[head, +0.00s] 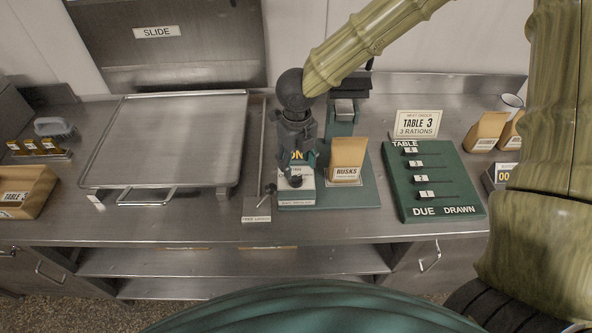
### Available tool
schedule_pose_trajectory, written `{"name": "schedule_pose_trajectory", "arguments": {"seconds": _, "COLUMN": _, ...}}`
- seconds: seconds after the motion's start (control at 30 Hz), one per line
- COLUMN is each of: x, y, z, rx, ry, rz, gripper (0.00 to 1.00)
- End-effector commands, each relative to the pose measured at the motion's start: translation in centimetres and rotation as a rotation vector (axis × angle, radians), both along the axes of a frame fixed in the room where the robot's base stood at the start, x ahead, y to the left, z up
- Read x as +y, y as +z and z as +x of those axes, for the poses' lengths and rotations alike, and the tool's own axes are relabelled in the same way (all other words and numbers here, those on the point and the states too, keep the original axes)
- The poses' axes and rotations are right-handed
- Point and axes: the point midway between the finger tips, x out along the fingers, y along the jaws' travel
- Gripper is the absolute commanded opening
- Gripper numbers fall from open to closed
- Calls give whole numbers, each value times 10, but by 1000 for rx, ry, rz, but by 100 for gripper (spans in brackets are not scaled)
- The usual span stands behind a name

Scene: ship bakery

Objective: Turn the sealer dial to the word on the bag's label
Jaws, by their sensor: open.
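The bag sealer (357,193) is a green base with a dark sealing head at its back. A brown paper bag (346,153) stands upright on it, and its label reads RUSKS. The sealer dial (296,180) is a small dark knob on a pale box left of the bag. The dial's words are too small or covered, so its setting cannot be told. My gripper (297,160) is dark and points down just above the dial box, left of the bag. It is open, and its fingertips are partly hidden; contact with the dial cannot be told.
A lever (262,170) marked FREE LEVER or similar stands left of the sealer. A large steel tray (165,143) lies farther left. A green table-number board (448,196) and an order card (416,124) stand right. More bags (485,132) stand at the far right.

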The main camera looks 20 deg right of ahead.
Motion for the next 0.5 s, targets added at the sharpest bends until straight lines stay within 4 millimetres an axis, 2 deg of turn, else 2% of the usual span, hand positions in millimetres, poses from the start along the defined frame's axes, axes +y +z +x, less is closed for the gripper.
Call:
{"name": "schedule_pose_trajectory", "arguments": {"seconds": 0.2, "x": -1, "y": 39, "z": 0, "rx": -1, "ry": 0, "rz": 2, "gripper": 54}}
{"name": "schedule_pose_trajectory", "arguments": {"seconds": 0.33, "x": -2, "y": 54, "z": 0, "rx": -1, "ry": -2, "rz": 2, "gripper": 54}}
{"name": "schedule_pose_trajectory", "arguments": {"seconds": 0.5, "x": -2, "y": 65, "z": 0, "rx": 0, "ry": 0, "rz": 2, "gripper": 54}}
